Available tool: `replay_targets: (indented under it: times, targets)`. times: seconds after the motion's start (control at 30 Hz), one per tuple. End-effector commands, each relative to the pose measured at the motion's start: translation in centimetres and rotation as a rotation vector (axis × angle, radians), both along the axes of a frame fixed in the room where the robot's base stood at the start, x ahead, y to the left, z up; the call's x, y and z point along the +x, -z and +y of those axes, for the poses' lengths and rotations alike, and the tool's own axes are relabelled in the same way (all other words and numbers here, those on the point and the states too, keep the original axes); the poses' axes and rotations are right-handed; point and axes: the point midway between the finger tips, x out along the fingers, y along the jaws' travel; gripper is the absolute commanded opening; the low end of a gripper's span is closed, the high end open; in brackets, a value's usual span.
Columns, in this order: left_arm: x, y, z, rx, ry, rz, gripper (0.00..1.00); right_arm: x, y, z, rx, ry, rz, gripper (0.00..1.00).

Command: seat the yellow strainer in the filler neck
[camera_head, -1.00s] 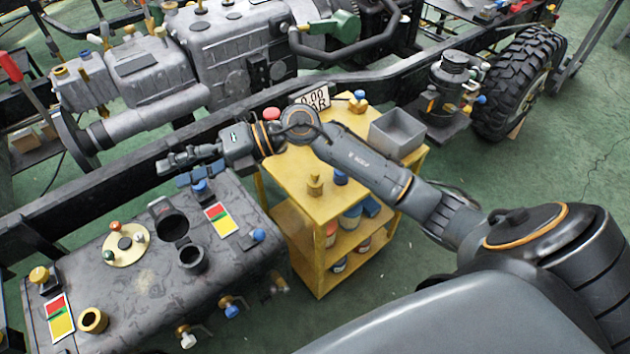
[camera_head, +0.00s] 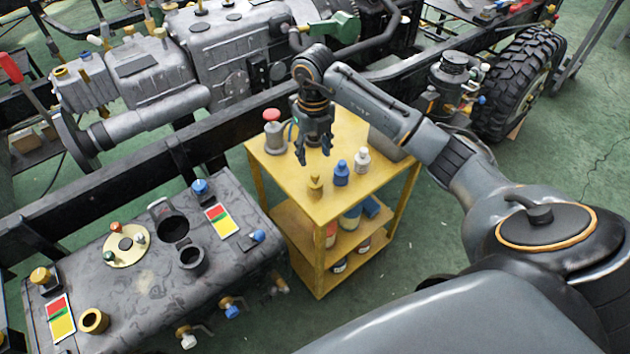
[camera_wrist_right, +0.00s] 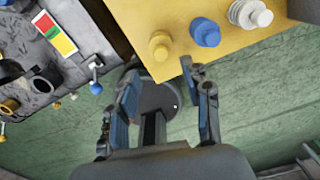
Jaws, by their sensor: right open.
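A small yellow knobbed piece (camera_head: 315,185) stands on the yellow cart's top; it also shows in the right wrist view (camera_wrist_right: 160,46). A yellow ring-shaped piece (camera_head: 93,321) with a dark opening sits on the dark tank's near left. I cannot tell which is the strainer. The tank has two dark round necks, a wider one (camera_head: 173,227) with a raised lid and a smaller one (camera_head: 191,259); which is the filler neck is unclear. My right gripper (camera_head: 314,152) points down above the cart, open and empty; its fingers also show in the right wrist view (camera_wrist_right: 160,72). My left gripper is out of view.
The dark chassis rail (camera_head: 150,170) runs behind the tank (camera_head: 150,290). Green floor lies right of the cart.

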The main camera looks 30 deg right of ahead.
Motion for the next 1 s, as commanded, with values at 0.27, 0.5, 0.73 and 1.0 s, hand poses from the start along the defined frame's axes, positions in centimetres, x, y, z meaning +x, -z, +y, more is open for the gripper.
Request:
replay_targets:
  times: [0.27, 0.5, 0.73, 1.0]
  targets:
    - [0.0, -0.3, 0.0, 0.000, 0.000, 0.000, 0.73, -0.1, 2.5, 0.1, 0.002, -0.001, 0.001, 0.48]
    - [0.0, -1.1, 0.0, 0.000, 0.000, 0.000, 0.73, -0.2, 5.9, 0.0, 0.004, -0.002, 0.003, 0.48]
    - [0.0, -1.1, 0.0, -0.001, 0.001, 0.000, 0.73, -0.1, 7.4, -0.1, 0.003, -0.003, -0.001, 0.48]
    - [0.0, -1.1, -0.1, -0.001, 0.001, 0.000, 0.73, -0.1, 7.3, -0.1, 0.003, -0.003, -0.002, 0.24]
